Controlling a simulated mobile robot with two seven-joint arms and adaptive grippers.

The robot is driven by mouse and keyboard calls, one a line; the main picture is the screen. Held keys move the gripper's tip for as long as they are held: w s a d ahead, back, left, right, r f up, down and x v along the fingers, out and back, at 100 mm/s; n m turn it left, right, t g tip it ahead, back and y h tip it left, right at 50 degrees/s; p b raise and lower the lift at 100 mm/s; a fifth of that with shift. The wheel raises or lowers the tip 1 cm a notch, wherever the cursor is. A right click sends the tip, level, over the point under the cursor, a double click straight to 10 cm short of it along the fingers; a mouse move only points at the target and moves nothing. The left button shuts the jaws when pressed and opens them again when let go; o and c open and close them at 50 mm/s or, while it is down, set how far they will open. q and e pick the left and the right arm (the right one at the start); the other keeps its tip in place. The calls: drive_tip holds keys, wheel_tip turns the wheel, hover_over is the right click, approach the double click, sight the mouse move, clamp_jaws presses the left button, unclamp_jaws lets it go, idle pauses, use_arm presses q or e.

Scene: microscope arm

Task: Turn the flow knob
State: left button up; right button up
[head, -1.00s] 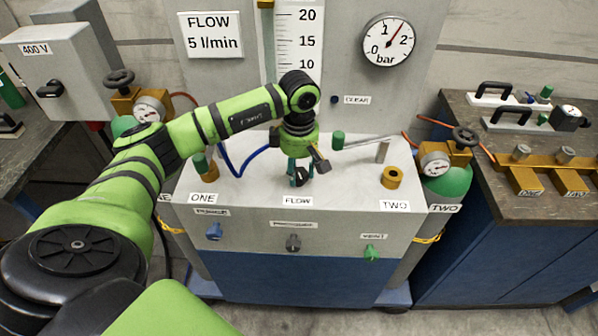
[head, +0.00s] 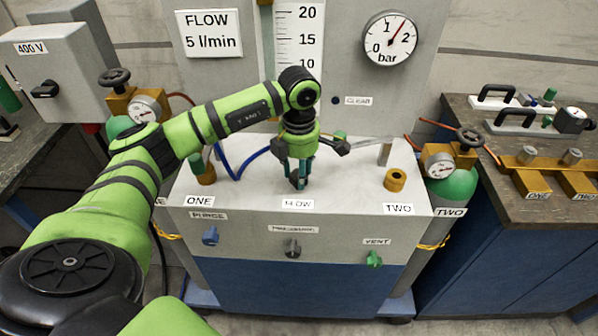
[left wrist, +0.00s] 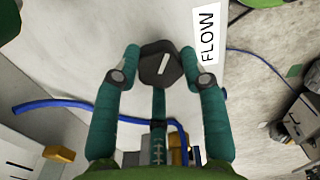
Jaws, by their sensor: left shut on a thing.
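The flow knob (left wrist: 162,66) is a dark, many-sided knob with a white pointer line, seen in the left wrist view on the light top of the console, beside the FLOW label (left wrist: 207,45). My left gripper (left wrist: 160,75) is shut on it, with teal fingers around its sides. In the head view my left gripper (head: 298,178) points straight down at the console top, just behind the FLOW label (head: 298,204), and its fingers mostly hide the knob. The sign reads FLOW 5 l/min (head: 209,33). My right gripper is not in view.
A flow tube with a scale (head: 297,45) and a bar gauge (head: 390,39) are on the back panel. A blue hose (head: 232,172) runs left of my gripper. A lever (head: 365,142) and a brass socket (head: 395,180) stand right. PURGE, pressure and VENT knobs are on the front face.

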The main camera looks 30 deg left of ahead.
use_arm(q)
drive_tip(key=shift+s+f, duration=0.1)
idle(0.5)
drive_tip(key=o, duration=1.2)
drive_tip(key=shift+c, duration=0.2)
wheel_tip(320, 180, up, 12)
